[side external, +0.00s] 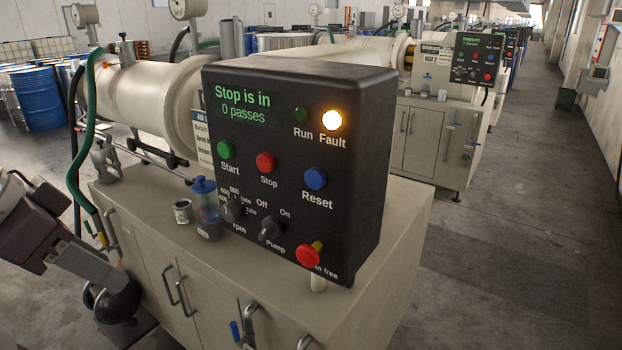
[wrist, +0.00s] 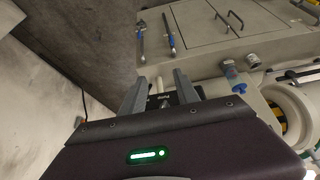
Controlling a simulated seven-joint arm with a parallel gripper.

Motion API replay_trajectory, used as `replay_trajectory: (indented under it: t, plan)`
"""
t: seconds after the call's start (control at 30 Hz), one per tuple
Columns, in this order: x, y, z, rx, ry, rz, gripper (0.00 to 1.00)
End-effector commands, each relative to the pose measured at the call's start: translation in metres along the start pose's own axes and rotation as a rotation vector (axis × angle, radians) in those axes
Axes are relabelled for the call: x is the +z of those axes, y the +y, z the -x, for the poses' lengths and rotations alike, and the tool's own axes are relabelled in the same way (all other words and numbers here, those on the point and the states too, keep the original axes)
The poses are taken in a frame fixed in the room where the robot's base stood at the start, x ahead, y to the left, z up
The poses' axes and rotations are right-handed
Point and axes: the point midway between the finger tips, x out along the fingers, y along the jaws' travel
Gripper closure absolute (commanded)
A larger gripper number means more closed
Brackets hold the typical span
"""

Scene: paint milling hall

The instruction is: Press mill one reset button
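The near black control panel (side external: 345,120) has a blue Reset button (side external: 316,178) on its right side. Its screen reads "Stop is in" and "0 passes". The amber Fault lamp (side external: 331,119) is lit and the green Run lamp (side external: 301,115) looks dark. A red mushroom stop knob (side external: 308,256) with a yellow collar is at the lower right. My dark purple wrist shows at the left edge of the side view, well apart from the panel. In the wrist view, my gripper (wrist: 158,90) has its fingers apart, with nothing held between them. The Reset button cannot be made out there.
A green Start button (side external: 225,149), red Stop button (side external: 265,162) and two dark knobs share the panel. A blue-capped bottle (side external: 206,205) and a small tin (side external: 183,211) stand beside it on the cabinet. Another mill's panel (side external: 477,58) stands behind. The aisle at right is clear.

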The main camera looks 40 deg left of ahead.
Motion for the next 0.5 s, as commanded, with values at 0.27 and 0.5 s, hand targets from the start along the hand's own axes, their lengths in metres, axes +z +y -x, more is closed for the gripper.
replay_trajectory:
  t: [0.27, 0.5]
  plan:
    - [0.0000, 0.0000, 0.0000, 0.000, 0.000, 0.000, 1.00]
    - [0.0000, 0.0000, 0.0000, 0.000, 0.000, 0.000, 1.00]
